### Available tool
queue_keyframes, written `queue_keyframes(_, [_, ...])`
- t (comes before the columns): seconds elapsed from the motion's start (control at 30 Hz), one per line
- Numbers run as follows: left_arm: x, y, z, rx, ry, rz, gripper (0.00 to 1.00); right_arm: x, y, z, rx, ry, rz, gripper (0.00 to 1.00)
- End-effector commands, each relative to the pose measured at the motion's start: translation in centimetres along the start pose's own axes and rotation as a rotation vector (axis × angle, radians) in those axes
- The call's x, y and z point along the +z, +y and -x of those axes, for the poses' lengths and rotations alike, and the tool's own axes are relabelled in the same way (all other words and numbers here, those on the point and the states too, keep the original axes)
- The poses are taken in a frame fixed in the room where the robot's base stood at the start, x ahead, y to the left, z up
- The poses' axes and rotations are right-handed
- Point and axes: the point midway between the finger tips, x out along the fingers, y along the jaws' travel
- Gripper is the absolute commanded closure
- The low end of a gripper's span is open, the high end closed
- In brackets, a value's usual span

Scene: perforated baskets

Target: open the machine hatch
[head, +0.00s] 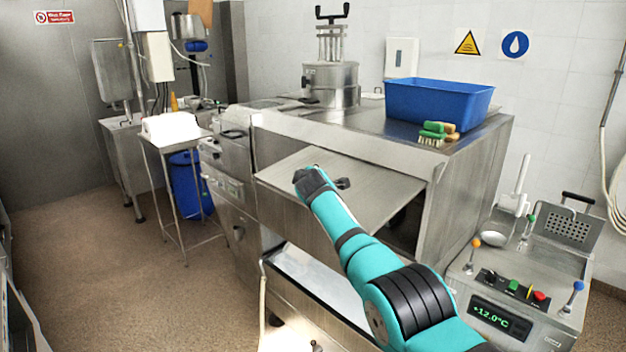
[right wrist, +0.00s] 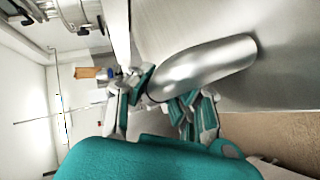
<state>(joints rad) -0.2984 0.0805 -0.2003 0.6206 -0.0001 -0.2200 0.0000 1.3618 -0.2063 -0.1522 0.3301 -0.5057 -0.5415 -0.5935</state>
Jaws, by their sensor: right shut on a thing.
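The machine hatch (head: 375,190) is a flat metal panel on the front of the steel machine (head: 465,185). It stands tilted outward, with a dark gap showing below and beside its right end. My right gripper (head: 312,182) is at the hatch's front face in the head view, its fingertips mostly hidden by the hand. In the right wrist view my right gripper (right wrist: 160,100) is shut on a rounded shiny metal handle (right wrist: 212,65), with the hatch's grey surface (right wrist: 285,50) beside it. My left gripper is in neither view.
A blue basket (head: 440,102) and several brushes (head: 437,132) rest on the machine top. A metal tray (head: 310,280) lies below the hatch. A control unit (head: 520,270) stands at right. A small table (head: 175,140) stands at left, with open floor in front.

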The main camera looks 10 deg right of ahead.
Motion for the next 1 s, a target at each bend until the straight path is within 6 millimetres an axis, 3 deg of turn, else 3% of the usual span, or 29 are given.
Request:
queue_keyframes(0.03, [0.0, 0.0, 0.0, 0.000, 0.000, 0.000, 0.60, -0.7, 0.1, 0.2, 0.004, 0.013, -0.003, 0.84])
queue_keyframes(0.27, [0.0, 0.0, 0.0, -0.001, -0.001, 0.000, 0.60, -0.4, 0.1, 0.1, 0.003, 0.008, -0.002, 0.56])
queue_keyframes(0.67, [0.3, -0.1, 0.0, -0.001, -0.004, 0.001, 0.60, -0.3, 0.0, 0.3, 0.003, 0.005, -0.001, 0.56])
queue_keyframes(1.0, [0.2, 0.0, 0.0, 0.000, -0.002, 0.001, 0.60, -0.2, -0.1, 2.5, 0.002, 0.005, -0.003, 0.56])
